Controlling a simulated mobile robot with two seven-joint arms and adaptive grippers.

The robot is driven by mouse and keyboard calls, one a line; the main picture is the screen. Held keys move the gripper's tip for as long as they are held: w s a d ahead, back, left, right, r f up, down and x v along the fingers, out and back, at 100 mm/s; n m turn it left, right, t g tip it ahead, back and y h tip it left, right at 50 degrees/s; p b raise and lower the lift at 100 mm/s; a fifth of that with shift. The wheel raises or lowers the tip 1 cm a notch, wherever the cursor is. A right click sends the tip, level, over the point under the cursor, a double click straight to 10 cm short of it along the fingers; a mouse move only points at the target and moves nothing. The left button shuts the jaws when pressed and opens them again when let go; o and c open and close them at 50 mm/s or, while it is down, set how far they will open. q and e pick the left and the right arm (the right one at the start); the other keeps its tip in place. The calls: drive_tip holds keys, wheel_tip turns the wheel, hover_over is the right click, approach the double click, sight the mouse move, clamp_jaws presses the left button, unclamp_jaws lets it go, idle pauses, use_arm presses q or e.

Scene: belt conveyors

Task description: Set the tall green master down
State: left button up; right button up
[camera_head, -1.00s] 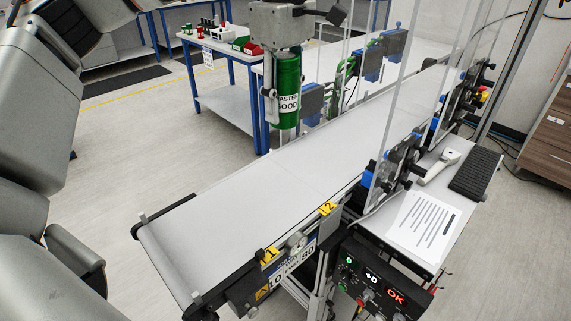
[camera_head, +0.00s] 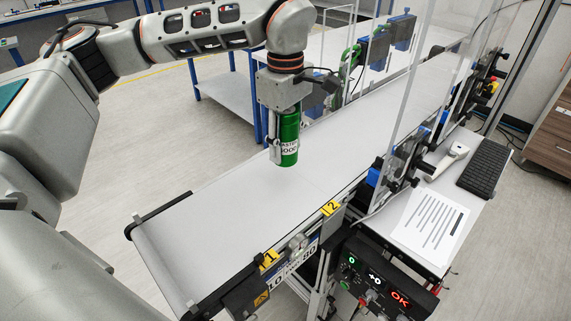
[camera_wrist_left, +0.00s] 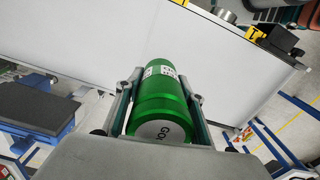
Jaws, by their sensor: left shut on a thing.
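The tall green master (camera_head: 289,139) is a green cylinder with a white label, upright over the belt conveyor (camera_head: 240,205) in the head view. My left gripper (camera_head: 276,140) points down and is shut on the master, with its fingers along the sides. Whether the master's bottom touches the belt or hangs just above it, I cannot tell. In the left wrist view the master (camera_wrist_left: 160,98) lies between the two fingers, its white-marked end toward the camera. My right gripper is not in view.
Yellow markers 1 (camera_head: 268,260) and 2 (camera_head: 331,208) sit on the belt's near edge. Clear guard panels (camera_head: 412,95) stand on the right. A side shelf holds a paper sheet (camera_head: 431,225), a scanner (camera_head: 447,163) and a keyboard (camera_head: 484,168). The belt's near end is bare.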

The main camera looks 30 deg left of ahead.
sight(286, 121)
use_arm(q)
drive_tip(key=shift+w+f, duration=0.1)
drive_tip(key=shift+f, duration=3.05)
drive_tip(key=o, duration=1.5)
drive_tip(key=shift+f, duration=0.15)
wheel_tip(286, 121, up, 12)
drive_tip(key=shift+r+b, duration=0.15)
drive_tip(key=shift+b, duration=0.15)
